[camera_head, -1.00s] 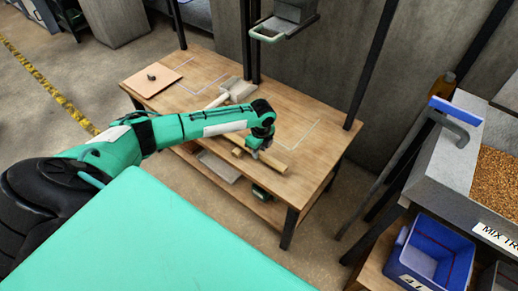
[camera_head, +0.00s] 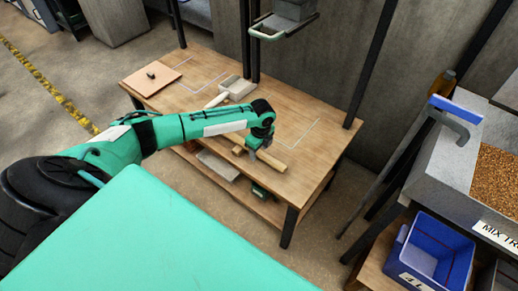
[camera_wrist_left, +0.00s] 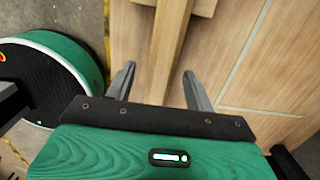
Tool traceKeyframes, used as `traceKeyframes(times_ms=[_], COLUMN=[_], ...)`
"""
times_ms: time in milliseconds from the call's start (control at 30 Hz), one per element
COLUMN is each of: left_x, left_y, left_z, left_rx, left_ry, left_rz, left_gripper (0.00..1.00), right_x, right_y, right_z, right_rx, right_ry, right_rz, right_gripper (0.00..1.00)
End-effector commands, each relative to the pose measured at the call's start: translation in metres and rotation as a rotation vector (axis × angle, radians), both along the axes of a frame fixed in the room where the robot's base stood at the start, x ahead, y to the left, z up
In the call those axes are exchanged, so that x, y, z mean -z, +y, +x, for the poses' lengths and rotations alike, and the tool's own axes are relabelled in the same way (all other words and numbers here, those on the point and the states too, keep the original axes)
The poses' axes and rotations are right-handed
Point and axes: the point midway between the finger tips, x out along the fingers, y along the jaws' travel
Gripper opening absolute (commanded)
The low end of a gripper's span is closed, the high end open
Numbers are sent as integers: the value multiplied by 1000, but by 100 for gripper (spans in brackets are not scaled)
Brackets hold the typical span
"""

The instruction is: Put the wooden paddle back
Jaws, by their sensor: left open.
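The wooden paddle (camera_head: 275,162) lies near the front edge of the wooden table; only a pale bar-like length shows, partly behind my gripper. My left gripper (camera_head: 253,156) is over it from above. In the left wrist view the fingers of my left gripper (camera_wrist_left: 158,70) are apart, one on each side of the paddle's bar (camera_wrist_left: 172,45), with gaps between. I cannot tell how far the fingertips are above the tabletop. The rest of the paddle is hidden or out of the wrist view. My right gripper is not in view.
The wooden table (camera_head: 215,60) bears a pale board (camera_head: 150,78) with a small dark knob, and a grey scoop-like tool (camera_head: 236,88) with a light handle. White outlines mark bare areas. Dark posts rise at the back. A blue bin (camera_head: 430,255) and grain trough (camera_head: 445,150) stand right.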

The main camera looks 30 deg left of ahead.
Motion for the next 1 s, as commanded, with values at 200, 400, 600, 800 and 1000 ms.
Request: traceKeyframes(times_ms=[200, 400, 600, 800, 1000], left_x=[0, -31, -80, -118, -136], left_y=[0, -1, -4, -6, -8], left_z=[0, 1, 1, 0, 0], left_rx=[0, 1, 0, 0, 0], left_ry=[0, -4, -4, -3, -2], left_rz=[0, 1, 1, 0, 0], left_gripper=[54, 54, 54, 54, 54], right_x=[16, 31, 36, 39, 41], right_y=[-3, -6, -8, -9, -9], right_z=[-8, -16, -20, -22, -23], right_rx=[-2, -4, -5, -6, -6], right_ry=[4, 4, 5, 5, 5], right_rz=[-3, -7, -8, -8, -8], right_gripper=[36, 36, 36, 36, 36])
